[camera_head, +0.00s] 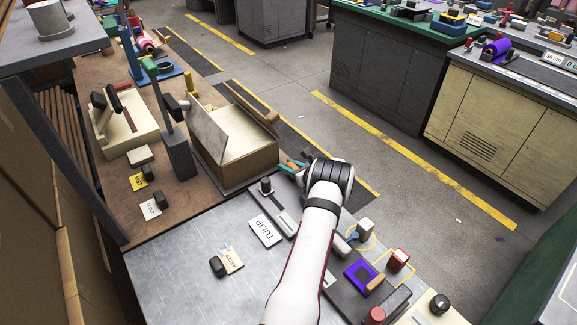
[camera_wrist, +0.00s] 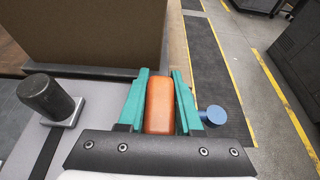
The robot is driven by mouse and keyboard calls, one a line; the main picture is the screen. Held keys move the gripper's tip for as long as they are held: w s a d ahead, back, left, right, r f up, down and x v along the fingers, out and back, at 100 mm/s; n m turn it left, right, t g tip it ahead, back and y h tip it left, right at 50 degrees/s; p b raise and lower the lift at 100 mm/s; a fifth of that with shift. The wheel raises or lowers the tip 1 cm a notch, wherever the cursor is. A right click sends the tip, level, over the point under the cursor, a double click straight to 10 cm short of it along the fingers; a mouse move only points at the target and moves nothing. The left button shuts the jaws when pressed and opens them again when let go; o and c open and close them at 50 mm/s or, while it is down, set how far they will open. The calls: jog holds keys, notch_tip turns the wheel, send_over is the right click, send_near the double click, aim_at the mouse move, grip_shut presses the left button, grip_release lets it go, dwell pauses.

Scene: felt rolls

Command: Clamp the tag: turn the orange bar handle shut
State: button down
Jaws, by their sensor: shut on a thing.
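The orange bar handle (camera_wrist: 160,104) stands between the teal fingers of my gripper (camera_wrist: 160,76) in the wrist view, one finger along each side. My gripper is shut on the handle. In the head view my gripper (camera_head: 291,166) is at the back edge of the metal bench, by the right corner of the cardboard box; the handle is mostly hidden there by the wrist. A white tag reading TULIP (camera_head: 265,231) lies on the bench to the front left of my gripper. The clamp's contact with a tag cannot be seen.
A black knob (camera_wrist: 48,96) stands left of my gripper, and a blue round knob (camera_wrist: 213,116) is close to its right. The open cardboard box (camera_head: 250,160) is just beyond. A purple-framed block (camera_head: 361,277) and red-topped parts lie right of my arm.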

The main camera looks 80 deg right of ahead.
jog(key=shift+s+d+m+g+h, duration=0.1)
jog(key=shift+s+m+g+h, duration=0.05)
jog(key=shift+m+g+h, duration=0.55)
jog(key=c, duration=0.6)
grip_release()
notch_tip(320, 180, up, 4)
jog(key=shift+r, duration=0.25)
jog(key=s+a+r, duration=0.1)
jog(key=s+r, duration=0.1)
jog(key=s, duration=0.1)
jog(key=s+a+r, duration=0.2)
jog(key=s, duration=0.2)
jog(key=s+a+r, duration=0.1)
jog(key=s+r, duration=0.1)
jog(key=s, duration=0.1)
jog(key=shift+s+a+r, duration=0.25)
jog(key=shift+s+a, duration=0.1)
jog(key=shift+a, duration=0.05)
